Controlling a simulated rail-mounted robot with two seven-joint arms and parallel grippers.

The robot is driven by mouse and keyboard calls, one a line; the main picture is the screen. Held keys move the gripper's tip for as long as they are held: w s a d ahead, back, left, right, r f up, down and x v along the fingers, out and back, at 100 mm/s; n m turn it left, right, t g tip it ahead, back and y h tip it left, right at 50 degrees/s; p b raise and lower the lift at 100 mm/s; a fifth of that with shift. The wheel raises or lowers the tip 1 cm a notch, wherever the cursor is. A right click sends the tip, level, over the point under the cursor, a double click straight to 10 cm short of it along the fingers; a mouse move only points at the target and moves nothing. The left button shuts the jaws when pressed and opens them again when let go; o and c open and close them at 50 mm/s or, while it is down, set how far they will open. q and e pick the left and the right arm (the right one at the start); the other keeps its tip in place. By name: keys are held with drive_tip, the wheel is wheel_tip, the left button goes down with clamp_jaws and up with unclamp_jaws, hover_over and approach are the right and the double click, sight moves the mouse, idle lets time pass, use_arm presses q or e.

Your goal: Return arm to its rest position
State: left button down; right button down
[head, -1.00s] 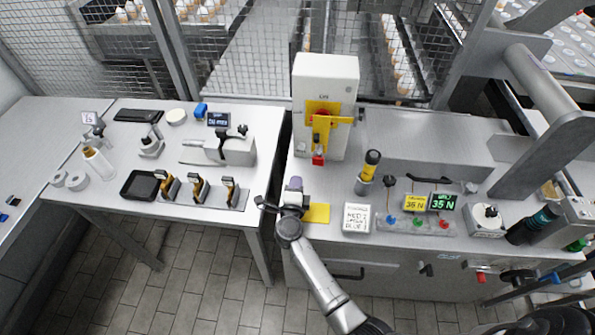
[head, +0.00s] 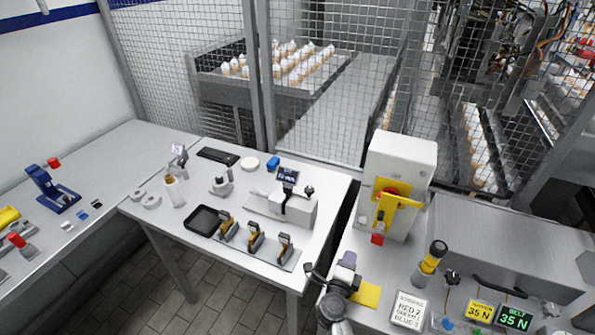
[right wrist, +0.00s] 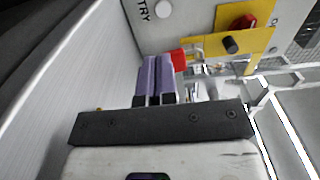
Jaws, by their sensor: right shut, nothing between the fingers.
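My right gripper (head: 348,260) is over the left front edge of the right-hand counter (head: 385,262), just behind and left of a yellow note (head: 366,293). Its purple fingers (right wrist: 153,78) are together in the right wrist view, with nothing between them. In the right wrist view the red padlock (right wrist: 179,60) shows just beyond the fingertips; I cannot tell the gap. My left gripper is out of view.
The left table (head: 190,255) holds a black tray (head: 206,220) and several small tools. A mesh fence (head: 325,110) closes off the back.

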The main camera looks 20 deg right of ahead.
drive_tip(key=shift+r+n+t, duration=0.2)
drive_tip(key=shift+n+t, duration=0.1)
drive_tip(key=a+r+n+t+y, duration=0.1)
drive_tip(key=n+y, duration=0.1)
drive_tip(key=s+a+r+n+t+y, duration=0.1)
drive_tip(key=n+t+y, duration=0.1)
drive_tip(key=n, duration=0.1)
drive_tip(key=a+r+n+t+y, duration=0.1)
drive_tip(key=a+n+t, duration=0.1)
drive_tip(key=shift+s+y, duration=0.3)
drive_tip(key=shift+y, duration=0.1)
drive_tip(key=s+a+f+n+g+y, duration=0.2)
drive_tip(key=s+a+n+g+y, duration=0.2)
drive_tip(key=s+a+n+y, duration=0.9)
drive_tip(key=s+d+f+n+g+h, duration=0.2)
drive_tip(key=s+n+g, duration=0.15)
drive_tip(key=s, duration=0.35)
drive_tip(key=s+d+f+n+g+h, duration=0.1)
drive_tip(key=s+d+n+g+h, duration=0.2)
drive_tip(key=s, duration=0.4)
drive_tip(key=s+d+f+n+g+h, duration=0.1)
drive_tip(key=s+d+f+n+g, duration=0.1)
drive_tip(key=s+g, duration=0.4)
wheel_tip(320, 180, up, 36)
drive_tip(key=t+p, duration=0.1)
drive_tip(key=p, duration=3.4)
drive_tip(key=shift+s+p, duration=0.3)
drive_tip(key=shift+s, duration=0.05)
